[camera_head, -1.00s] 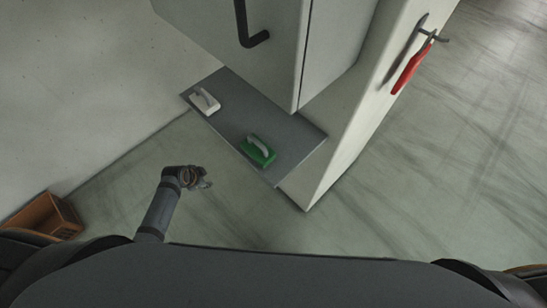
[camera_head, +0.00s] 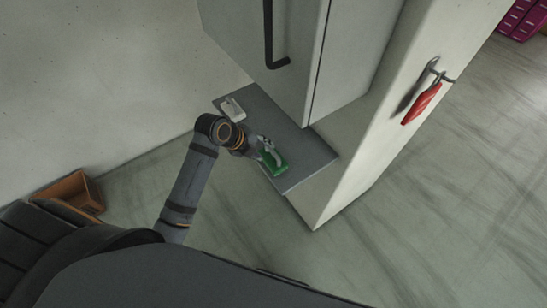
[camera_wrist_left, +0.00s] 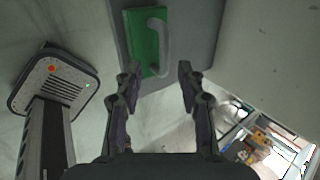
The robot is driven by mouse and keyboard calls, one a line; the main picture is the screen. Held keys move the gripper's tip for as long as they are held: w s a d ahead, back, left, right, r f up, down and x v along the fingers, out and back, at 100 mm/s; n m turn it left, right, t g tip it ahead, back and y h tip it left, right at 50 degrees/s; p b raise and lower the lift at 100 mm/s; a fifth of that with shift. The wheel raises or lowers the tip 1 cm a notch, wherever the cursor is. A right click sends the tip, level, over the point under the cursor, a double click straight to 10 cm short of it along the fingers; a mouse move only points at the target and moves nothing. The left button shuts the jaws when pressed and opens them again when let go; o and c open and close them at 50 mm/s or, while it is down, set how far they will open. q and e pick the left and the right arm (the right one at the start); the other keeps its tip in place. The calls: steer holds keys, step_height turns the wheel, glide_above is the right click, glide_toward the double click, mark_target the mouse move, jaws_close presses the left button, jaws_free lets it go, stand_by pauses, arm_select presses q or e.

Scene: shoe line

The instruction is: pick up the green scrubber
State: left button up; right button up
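The green scrubber (camera_head: 273,163) has a pale grey handle and lies on a dark grey shelf (camera_head: 305,149) under a cabinet. In the left wrist view the scrubber (camera_wrist_left: 141,44) is at the top, just ahead of my gripper and a little left of its middle. My left gripper (camera_head: 267,149) is at the scrubber and partly covers it in the head view. In the left wrist view its two fingers (camera_wrist_left: 158,76) stand apart with nothing held between them. Whether a finger touches the handle is unclear. My right gripper is not in view.
A white scrubber (camera_head: 232,108) lies farther back on the same shelf. The cabinet door with a black handle (camera_head: 270,40) hangs above the shelf. A red-handled tool (camera_head: 421,104) hangs on the white side panel. An orange-brown bin (camera_head: 75,190) stands at the left by the wall.

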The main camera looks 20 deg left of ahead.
mark_target(272, 152)
arm_select(q)
steer(key=shift+w+d+f+p, duration=0.1)
steer(key=shift+w+d+p, duration=0.1)
steer(key=shift+p, duration=0.1)
steer(key=p+x, duration=0.2)
steer(key=x, duration=0.2)
steer(key=shift+w+d, duration=0.1)
steer(key=shift+w, duration=0.05)
steer(key=shift+w+d+f, duration=0.15)
steer(key=shift+d+f, duration=0.05)
steer(key=shift+f, duration=0.1)
steer(key=shift+a, duration=0.15)
steer(key=c, duration=0.6)
jaws_close()
